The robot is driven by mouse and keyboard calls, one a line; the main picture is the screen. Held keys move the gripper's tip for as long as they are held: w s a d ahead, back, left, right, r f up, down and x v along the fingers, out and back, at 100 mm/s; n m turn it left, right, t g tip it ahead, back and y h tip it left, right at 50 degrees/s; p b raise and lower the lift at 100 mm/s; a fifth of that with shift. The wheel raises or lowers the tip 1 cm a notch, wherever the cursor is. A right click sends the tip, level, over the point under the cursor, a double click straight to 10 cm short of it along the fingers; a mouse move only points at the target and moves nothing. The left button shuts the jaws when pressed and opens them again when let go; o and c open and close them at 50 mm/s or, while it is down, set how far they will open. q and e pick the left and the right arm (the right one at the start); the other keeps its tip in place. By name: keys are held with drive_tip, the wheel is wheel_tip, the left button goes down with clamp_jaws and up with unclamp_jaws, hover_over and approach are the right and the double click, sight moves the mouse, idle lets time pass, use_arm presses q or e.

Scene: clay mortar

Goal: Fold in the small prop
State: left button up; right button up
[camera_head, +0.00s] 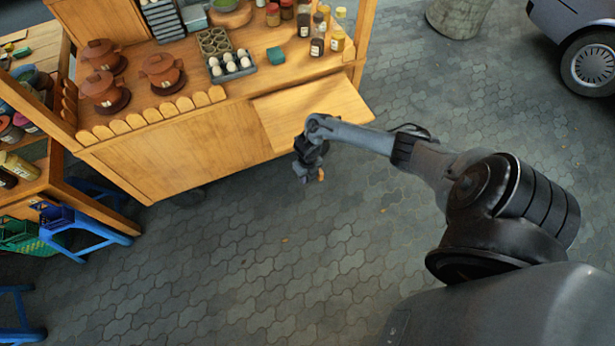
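My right gripper (311,175) hangs low beside the front of the wooden cart, just below the outer edge of the cart's fold-out flap (290,108). The flap sticks out level from the cart's right end. A small orange-brown bit shows at the fingertips; I cannot tell whether it is a piece of the prop. The small prop is not clearly visible, and the space under the flap is hidden. The gripper is too small and dark to tell if it is open or shut. My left gripper is not in view.
The cart's counter (150,92) holds several clay pots (161,70), an egg tray (231,68), jars (317,46) and a green box (276,56). Blue stools (82,232) and a green crate (22,236) stand left. A car (580,40) is upper right. Open paving (240,260) lies in front.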

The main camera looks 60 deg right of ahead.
drive_tip(key=shift+f, duration=0.4)
clamp_jaws()
idle(1.3)
